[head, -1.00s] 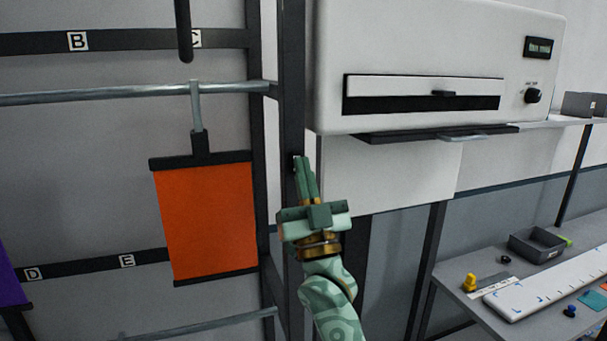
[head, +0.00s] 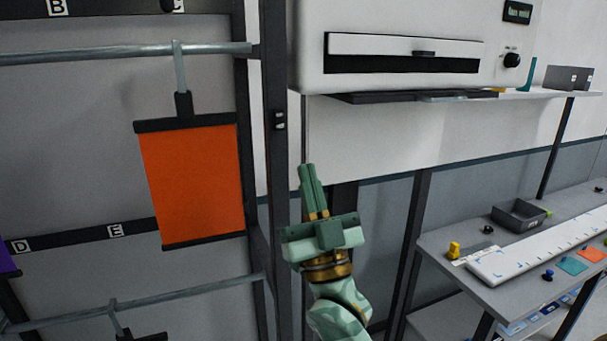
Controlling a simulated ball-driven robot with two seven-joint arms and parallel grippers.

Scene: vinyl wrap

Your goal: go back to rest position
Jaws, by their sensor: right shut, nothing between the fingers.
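My right gripper (head: 309,168) is in the lower middle of the head view, pointing up, in front of the white wall panel just right of the rack's dark post. Its two green fingers are together and nothing shows between them. It touches nothing that I can make out. My left gripper is not in view. An orange vinyl sheet (head: 193,184) hangs from a clip on the upper rail, left of my right gripper and apart from it.
A white machine (head: 400,20) with a slot stands on a shelf above right. A grey table (head: 440,243) at right holds a dark tray (head: 518,216), a long white ruler (head: 540,250) and small pieces. The rack's dark post (head: 277,180) stands close left of my gripper.

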